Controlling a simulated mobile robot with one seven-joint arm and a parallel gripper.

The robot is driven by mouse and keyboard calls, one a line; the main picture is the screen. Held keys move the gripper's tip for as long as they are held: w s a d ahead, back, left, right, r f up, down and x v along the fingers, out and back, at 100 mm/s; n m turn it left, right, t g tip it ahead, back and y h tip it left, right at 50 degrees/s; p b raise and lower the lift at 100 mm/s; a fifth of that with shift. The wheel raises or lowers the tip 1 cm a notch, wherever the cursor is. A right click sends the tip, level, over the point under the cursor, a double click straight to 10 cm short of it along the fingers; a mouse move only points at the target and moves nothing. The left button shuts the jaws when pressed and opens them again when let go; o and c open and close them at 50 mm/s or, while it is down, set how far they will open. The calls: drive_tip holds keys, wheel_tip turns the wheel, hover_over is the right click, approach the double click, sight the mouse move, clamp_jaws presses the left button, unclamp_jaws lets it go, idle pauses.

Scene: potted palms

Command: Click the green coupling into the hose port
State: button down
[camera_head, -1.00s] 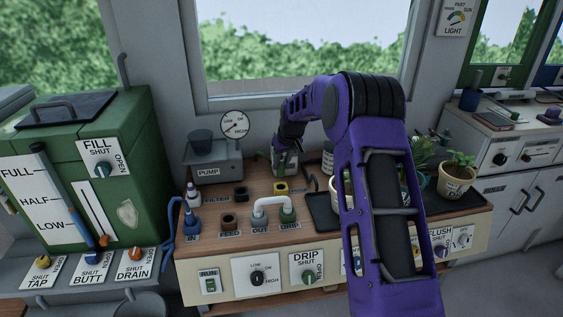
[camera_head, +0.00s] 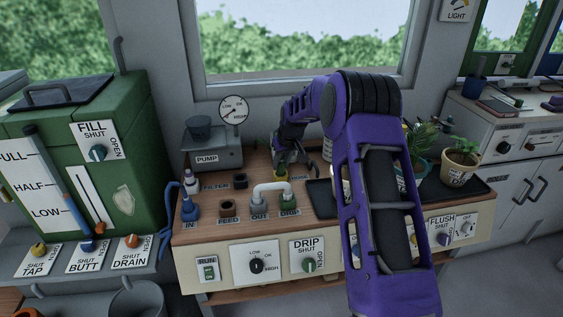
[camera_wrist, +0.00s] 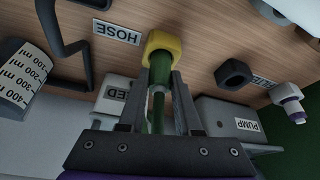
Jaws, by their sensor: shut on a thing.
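The green coupling (camera_wrist: 159,107) is upright between the fingers of my gripper (camera_wrist: 159,92) in the wrist view. My gripper is shut on it. The coupling's paler green end meets the yellow hose port (camera_wrist: 161,44), beside the HOSE label (camera_wrist: 116,32). The two look in line and touching; I cannot tell whether the coupling is seated inside. In the head view my gripper (camera_head: 286,164) is right over the yellow port, which it mostly hides.
The pump (camera_head: 212,148) stands behind left; a black tray (camera_head: 321,200) lies right.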

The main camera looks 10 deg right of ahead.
drive_tip(key=shift+f+b, duration=0.3)
drive_tip(key=shift+f, duration=0.15)
idle(0.3)
drive_tip(key=c, duration=0.5)
unclamp_jaws()
drive_tip(key=shift+r, duration=0.1)
